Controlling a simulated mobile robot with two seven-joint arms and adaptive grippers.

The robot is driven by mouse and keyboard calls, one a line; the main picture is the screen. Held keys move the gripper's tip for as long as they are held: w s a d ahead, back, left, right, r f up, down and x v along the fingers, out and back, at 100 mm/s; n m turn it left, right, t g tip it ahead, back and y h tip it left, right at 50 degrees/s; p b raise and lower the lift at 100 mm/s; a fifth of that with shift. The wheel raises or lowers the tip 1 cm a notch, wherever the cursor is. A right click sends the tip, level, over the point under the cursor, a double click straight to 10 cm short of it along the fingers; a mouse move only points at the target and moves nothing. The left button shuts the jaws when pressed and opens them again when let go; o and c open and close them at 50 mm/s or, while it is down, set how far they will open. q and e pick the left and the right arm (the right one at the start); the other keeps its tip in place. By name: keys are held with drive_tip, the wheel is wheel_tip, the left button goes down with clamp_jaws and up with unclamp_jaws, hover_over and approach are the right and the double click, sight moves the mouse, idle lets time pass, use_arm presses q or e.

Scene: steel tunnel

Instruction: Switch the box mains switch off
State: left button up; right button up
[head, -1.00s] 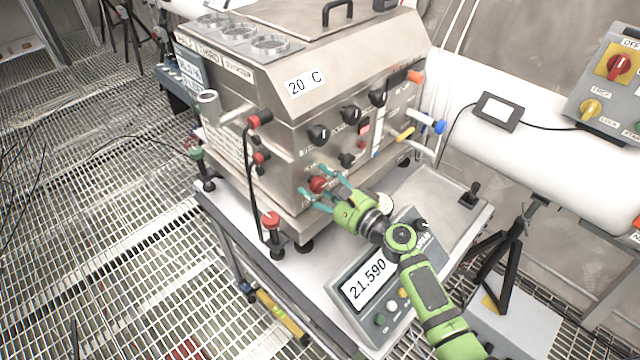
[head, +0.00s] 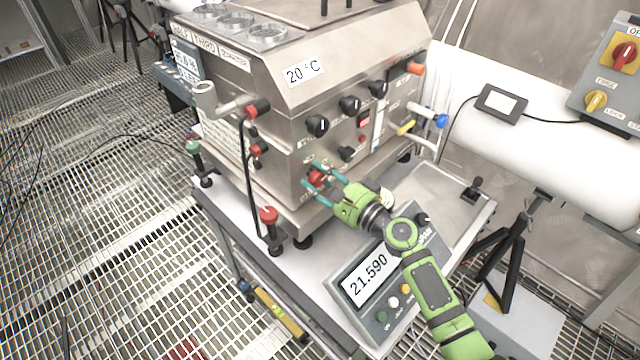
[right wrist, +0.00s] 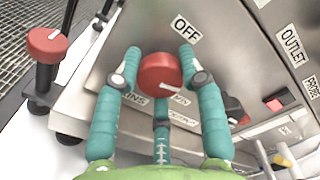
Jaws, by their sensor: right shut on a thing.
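The steel box (head: 330,110) stands on a bench, and its red mains switch (right wrist: 160,74) is a round knob low on the front panel. In the head view the switch (head: 316,177) is partly covered by the fingers. My right gripper (head: 318,184) is shut on the switch, with teal fingers on both sides of it; the right wrist view shows the fingers (right wrist: 160,70) too. The white mark on the knob points right and slightly down in the wrist view. An OFF label (right wrist: 185,27) is above it to the right; other lettering below is partly hidden. My left gripper is not in view.
A grey meter (head: 372,285) reading 21.590 stands on the bench under my right arm. A red-topped valve (head: 269,216) is at the box's left front corner. Several black knobs (head: 318,125) sit above the switch. A control box (head: 610,80) hangs at the right.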

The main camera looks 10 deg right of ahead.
drive_tip(key=n+b, duration=0.3)
drive_tip(key=n, duration=0.1)
drive_tip(key=shift+f, duration=0.15)
drive_tip(key=n+b, duration=0.2)
drive_tip(key=n, duration=0.1)
drive_tip(key=shift+n, duration=0.3)
drive_tip(key=n+b, duration=0.2)
drive_tip(key=n, duration=0.1)
drive_tip(key=shift+n, duration=0.3)
drive_tip(key=shift+n+b, duration=0.75)
drive_tip(key=shift+n, duration=1.35)
drive_tip(key=o, duration=1.1)
drive_tip(key=shift+o, duration=0.3)
drive_tip(key=shift+a, duration=0.1)
